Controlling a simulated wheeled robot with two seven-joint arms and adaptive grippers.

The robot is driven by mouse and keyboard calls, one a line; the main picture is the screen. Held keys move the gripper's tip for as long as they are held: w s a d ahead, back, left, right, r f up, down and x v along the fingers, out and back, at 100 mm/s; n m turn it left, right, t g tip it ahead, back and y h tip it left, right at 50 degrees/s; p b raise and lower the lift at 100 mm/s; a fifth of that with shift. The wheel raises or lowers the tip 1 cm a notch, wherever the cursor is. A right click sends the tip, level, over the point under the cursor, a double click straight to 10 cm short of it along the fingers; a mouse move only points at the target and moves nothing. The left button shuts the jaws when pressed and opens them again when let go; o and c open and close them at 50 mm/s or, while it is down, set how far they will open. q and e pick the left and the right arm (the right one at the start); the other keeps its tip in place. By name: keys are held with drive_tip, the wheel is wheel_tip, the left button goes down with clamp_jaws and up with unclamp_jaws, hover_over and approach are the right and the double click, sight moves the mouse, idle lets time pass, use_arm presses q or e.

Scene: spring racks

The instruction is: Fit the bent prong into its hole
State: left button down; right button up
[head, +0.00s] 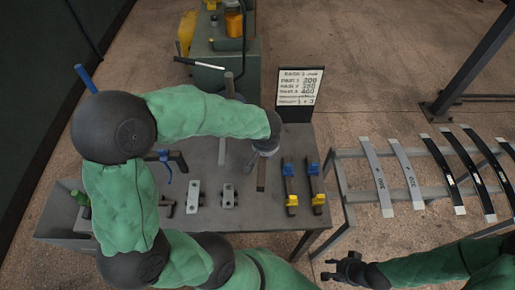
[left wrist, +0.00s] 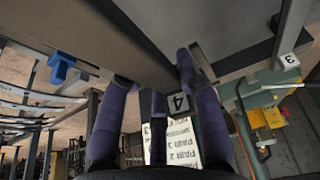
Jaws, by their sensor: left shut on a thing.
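My left gripper (head: 266,148) is at the back right of the grey worktable (head: 240,222). A grey bar-like prong (head: 261,176) shows just below it in the head view. In the left wrist view, the purple-padded fingers of my left gripper (left wrist: 155,90) are shut on a bar tagged "4" (left wrist: 178,102). The fingers hide much of it, and I cannot tell its bend or whether its end is in a hole. Another grey upright prong (head: 222,151) stands to the left; a "3" tag (left wrist: 289,60) shows in the left wrist view. My right gripper (head: 342,268) looks open and empty, off the table's front right.
A printed sign (head: 300,88) stands at the table's back right. Two dark bars with blue and yellow ends (head: 289,186) and two small metal blocks (head: 194,197) lie on the table. A rack with several curved leaf springs (head: 377,177) is at right. A grey bin (head: 62,208) is at left.

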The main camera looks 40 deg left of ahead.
use_arm(q)
drive_tip(key=shift+s+a+n, duration=0.4)
drive_tip(key=shift+s+a, duration=0.1)
drive_tip(key=shift+a, duration=0.1)
drive_tip(key=shift+s+a, duration=0.15)
drive_tip(key=shift+s, duration=0.15)
drive_tip(key=shift+w+a+b, duration=0.3)
drive_tip(key=shift+w+a, duration=1.1)
drive_tip(key=shift+w, duration=0.25)
drive_tip(key=shift+w+a+b, duration=0.3)
drive_tip(key=shift+w+a, duration=1.05)
drive_tip(key=shift+w, duration=0.3)
drive_tip(key=shift+w+a+r, duration=0.1)
drive_tip(key=shift+w+a, duration=1.65)
drive_tip(key=shift+w, duration=0.3)
